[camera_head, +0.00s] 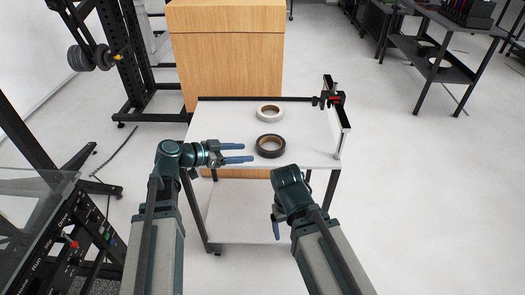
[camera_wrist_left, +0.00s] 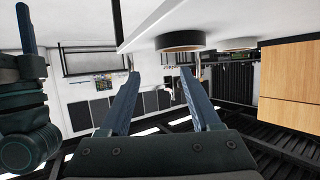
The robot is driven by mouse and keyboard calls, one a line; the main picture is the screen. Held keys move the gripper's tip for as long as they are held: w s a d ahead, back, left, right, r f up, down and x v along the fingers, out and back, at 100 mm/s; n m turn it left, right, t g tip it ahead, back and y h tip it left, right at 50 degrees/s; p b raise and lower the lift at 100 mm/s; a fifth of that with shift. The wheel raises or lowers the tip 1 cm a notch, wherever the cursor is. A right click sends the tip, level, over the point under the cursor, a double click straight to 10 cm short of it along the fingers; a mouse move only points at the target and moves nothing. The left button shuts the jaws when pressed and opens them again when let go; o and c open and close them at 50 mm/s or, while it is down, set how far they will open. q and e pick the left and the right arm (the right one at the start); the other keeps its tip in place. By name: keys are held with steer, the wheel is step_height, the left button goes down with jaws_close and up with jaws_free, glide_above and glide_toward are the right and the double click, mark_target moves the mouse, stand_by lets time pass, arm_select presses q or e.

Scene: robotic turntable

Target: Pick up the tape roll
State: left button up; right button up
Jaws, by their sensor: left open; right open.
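A black tape roll (camera_head: 270,155) lies flat on the white table top (camera_head: 222,120), near its front edge. A white tape roll (camera_head: 268,119) lies flat behind it. My left gripper (camera_head: 238,153) is open and empty, its fingers pointing right toward the black roll but apart from it. In the left wrist view the picture is turned over: the black roll (camera_wrist_left: 180,41) shows beyond the open fingers (camera_wrist_left: 158,98), and the white roll (camera_wrist_left: 238,44) is farther right. My right gripper (camera_head: 277,225) hangs in front of the table, pointing down, holding nothing visible; its fingers are partly hidden.
A black and red clamp-like device (camera_head: 330,97) stands at the table's back right corner. A wooden cabinet (camera_head: 227,55) is behind the table. A dark rack (camera_head: 125,60) stands at back left, and a control panel (camera_head: 70,230) at front left. The table's left part is clear.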

arm_select(q)
steer(key=b, duration=0.3)
glide_toward(276, 151)
steer(key=x, duration=0.4)
steer(key=shift+w+a+f, duration=0.1)
steer(key=shift+a+f, duration=0.05)
steer(key=shift+a, duration=0.05)
steer(key=shift+w+d, duration=0.15)
steer(key=shift+d, duration=0.15)
steer(key=shift+f, duration=0.1)
steer(key=b+x, duration=0.2)
steer(key=x, duration=0.3)
steer(key=shift+w+d+f, duration=0.1)
steer(key=shift+w+d, duration=0.05)
steer(key=shift+d, duration=0.1)
jaws_close()
